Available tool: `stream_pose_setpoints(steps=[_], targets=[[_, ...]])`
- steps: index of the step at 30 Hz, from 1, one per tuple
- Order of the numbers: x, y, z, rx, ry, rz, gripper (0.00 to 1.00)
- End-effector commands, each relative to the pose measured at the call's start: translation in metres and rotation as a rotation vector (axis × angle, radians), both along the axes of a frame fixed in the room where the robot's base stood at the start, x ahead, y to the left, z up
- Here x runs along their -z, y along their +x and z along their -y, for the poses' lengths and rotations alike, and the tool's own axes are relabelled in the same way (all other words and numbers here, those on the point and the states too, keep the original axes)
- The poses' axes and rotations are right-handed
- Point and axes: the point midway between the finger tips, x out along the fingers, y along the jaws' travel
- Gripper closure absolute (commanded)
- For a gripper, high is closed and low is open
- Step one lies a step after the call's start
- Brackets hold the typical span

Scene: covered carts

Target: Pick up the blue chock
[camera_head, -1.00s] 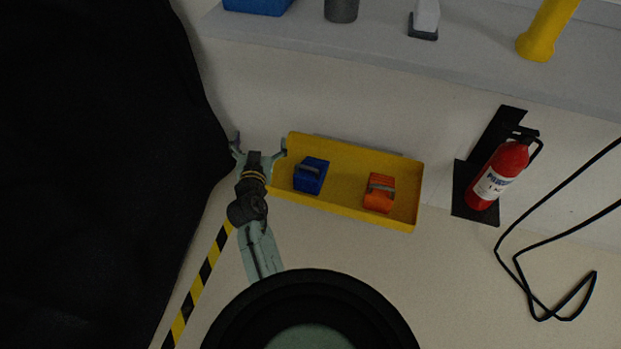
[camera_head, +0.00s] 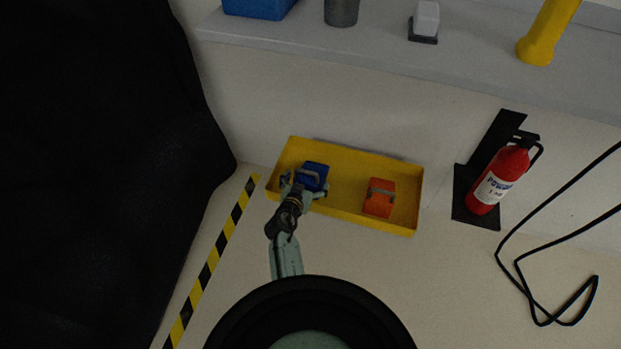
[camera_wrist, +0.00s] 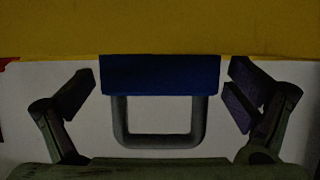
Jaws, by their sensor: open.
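The blue chock (camera_head: 317,171) sits in the left part of the yellow tray (camera_head: 345,210), with a grey handle on it. My gripper (camera_head: 304,187) is at the near side of the chock, with its fingers spread to either side. In the wrist view the chock (camera_wrist: 160,75) is centred, its grey loop handle towards me. My gripper (camera_wrist: 163,88) shows there with one finger left and one right of the chock, open, with gaps on both sides.
An orange chock (camera_head: 380,197) sits in the tray's right part. A fire extinguisher (camera_head: 499,178) and a black cable (camera_head: 515,258) lie further right. A black cover (camera_head: 100,170) fills the left, beside a yellow-black floor stripe (camera_head: 207,270). A pale ledge (camera_head: 480,75) runs behind.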

Motion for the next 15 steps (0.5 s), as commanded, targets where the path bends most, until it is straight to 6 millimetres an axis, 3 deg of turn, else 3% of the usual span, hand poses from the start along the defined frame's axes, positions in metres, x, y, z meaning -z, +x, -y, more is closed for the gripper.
stream_pose_setpoints(steps=[6,15], targets=[[0.01,0.022,0.008,-0.002,-0.002,0.0,0.02],[0.011,0.023,0.008,-0.001,-0.001,0.0,0.05]])
